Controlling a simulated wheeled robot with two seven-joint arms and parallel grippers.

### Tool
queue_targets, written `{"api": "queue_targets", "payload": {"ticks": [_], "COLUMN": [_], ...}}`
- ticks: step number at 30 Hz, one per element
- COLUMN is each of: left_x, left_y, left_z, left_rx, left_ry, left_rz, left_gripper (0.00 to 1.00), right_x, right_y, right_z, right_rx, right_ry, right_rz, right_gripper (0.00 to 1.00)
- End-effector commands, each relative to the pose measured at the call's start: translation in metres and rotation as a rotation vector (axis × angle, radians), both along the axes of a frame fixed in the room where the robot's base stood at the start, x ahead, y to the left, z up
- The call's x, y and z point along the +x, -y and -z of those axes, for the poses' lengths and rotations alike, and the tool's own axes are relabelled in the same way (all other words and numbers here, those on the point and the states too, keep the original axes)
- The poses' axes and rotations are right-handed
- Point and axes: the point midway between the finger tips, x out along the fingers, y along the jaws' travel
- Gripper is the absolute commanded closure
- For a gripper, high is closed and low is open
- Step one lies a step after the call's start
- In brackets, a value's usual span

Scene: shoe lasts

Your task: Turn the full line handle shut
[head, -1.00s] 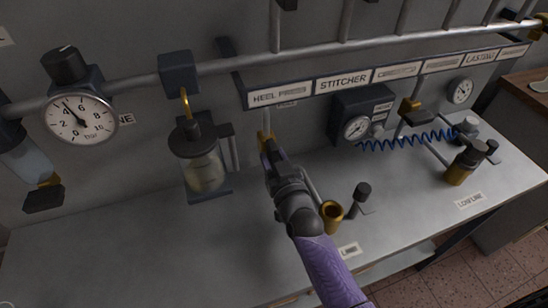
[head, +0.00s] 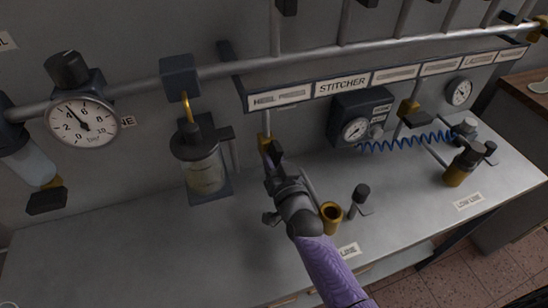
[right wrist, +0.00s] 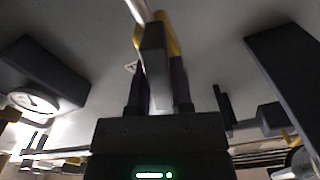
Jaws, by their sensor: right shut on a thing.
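My right gripper (head: 272,152) reaches up from the bottom on its purple arm. Its fingers are shut on a dark grey handle (right wrist: 153,65) with yellow behind it, seen between the fingers in the right wrist view. In the head view the yellow valve body (head: 264,140) shows just beyond the fingertips, at the foot of a thin upright pipe. The fingers hide most of the handle there, so its exact angle is hard to tell. A bench label ending in "LINE" (head: 348,250) is partly covered by my arm. My left gripper is not in view.
A clear-bowled filter unit (head: 203,172) hangs close left of my gripper. A brass cup (head: 331,216) and a black-knobbed post (head: 361,192) stand close right. A gauge box (head: 360,118), blue coiled hose (head: 400,142) and "LOW LINE" label (head: 468,201) lie farther right. The front-left bench is clear.

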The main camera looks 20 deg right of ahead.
Motion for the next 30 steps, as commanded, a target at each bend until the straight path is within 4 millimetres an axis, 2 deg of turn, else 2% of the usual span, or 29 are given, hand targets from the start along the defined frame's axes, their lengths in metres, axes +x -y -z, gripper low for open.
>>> {"api": "queue_targets", "payload": {"ticks": [12, 30], "left_x": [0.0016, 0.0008], "left_y": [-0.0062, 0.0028], "left_z": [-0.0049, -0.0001], "left_rx": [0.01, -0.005], "left_ry": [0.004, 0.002], "left_rz": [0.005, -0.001], "left_gripper": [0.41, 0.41], "right_x": [0.0001, -0.0001], "right_y": [0.0003, 0.0007], "right_z": [0.0002, 0.0018], "right_rx": [0.394, 0.95], "right_ry": [-0.014, -0.034], "right_rz": [0.0, 0.001], "right_gripper": [1.0, 1.0]}}
